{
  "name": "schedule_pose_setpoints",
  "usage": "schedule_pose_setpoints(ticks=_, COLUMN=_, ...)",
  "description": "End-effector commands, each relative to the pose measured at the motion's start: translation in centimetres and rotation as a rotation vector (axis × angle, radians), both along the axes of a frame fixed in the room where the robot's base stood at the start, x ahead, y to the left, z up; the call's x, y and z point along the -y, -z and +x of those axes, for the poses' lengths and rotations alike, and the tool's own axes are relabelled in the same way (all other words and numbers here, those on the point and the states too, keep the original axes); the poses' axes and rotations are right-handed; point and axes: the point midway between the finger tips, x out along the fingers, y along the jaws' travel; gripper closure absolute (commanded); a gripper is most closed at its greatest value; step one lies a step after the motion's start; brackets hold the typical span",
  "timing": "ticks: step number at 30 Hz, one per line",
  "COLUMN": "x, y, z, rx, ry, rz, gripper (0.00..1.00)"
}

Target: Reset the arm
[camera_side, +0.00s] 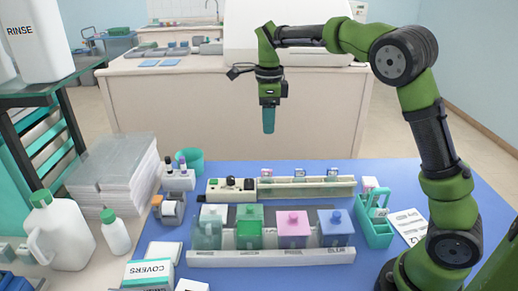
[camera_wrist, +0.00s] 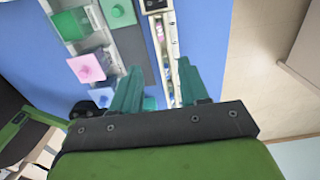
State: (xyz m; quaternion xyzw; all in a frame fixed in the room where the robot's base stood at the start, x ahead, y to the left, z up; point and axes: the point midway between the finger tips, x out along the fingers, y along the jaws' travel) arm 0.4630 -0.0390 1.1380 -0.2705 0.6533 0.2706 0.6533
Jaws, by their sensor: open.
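My gripper (camera_side: 268,120) hangs pointing down, high above the back edge of the blue mat in the side view. In the wrist view its two teal fingers (camera_wrist: 158,88) are spread apart with nothing between them. Below it is a row of staining jars: a clear one (camera_side: 209,226), a green one (camera_side: 249,226), a pink one (camera_side: 292,229) and a blue one (camera_side: 336,227). The pink jar also shows in the wrist view (camera_wrist: 86,68). Behind the jars is a long cream slide rack (camera_side: 310,187). No jar touches my gripper.
A teal caddy (camera_side: 373,227) stands at the right of the jars. At the left are a stack of white trays (camera_side: 112,173), white bottles (camera_side: 62,235) and a RINSE container (camera_side: 42,42) on a shelf. The air around my gripper is clear; a counter (camera_side: 190,95) stands behind.

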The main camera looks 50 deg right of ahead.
Motion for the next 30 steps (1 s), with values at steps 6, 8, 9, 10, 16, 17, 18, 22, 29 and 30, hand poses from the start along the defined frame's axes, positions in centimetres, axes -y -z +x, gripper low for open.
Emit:
schedule_pose_setpoints(ticks=6, x=0.0, y=0.0, z=0.0, rx=0.000, ry=0.000, rz=0.000, gripper=0.56)
schedule_pose_setpoints(ticks=8, x=0.0, y=0.0, z=0.0, rx=0.000, ry=0.000, rz=0.000, gripper=0.56)
schedule_pose_setpoints(ticks=9, x=0.0, y=0.0, z=0.0, rx=0.000, ry=-0.001, rz=0.000, gripper=0.56)
schedule_pose_setpoints(ticks=10, x=0.0, y=0.0, z=0.0, rx=0.000, ry=-0.005, rz=0.000, gripper=0.56)
schedule_pose_setpoints(ticks=16, x=0.3, y=1.0, z=0.2, rx=0.014, ry=-0.227, rz=-0.014, gripper=0.56)
schedule_pose_setpoints(ticks=17, x=0.2, y=1.5, z=0.0, rx=0.014, ry=-0.291, rz=-0.013, gripper=0.56)
schedule_pose_setpoints(ticks=18, x=0.1, y=1.8, z=-0.4, rx=0.022, ry=-0.385, rz=-0.008, gripper=0.56)
schedule_pose_setpoints(ticks=22, x=-0.8, y=1.7, z=-2.8, rx=0.093, ry=-0.726, rz=0.011, gripper=0.56)
schedule_pose_setpoints(ticks=29, x=-3.6, y=-0.1, z=-9.7, rx=0.308, ry=-1.356, rz=-0.057, gripper=0.56)
schedule_pose_setpoints(ticks=30, x=-4.2, y=-0.4, z=-11.1, rx=0.345, ry=-1.455, rz=-0.088, gripper=0.56)
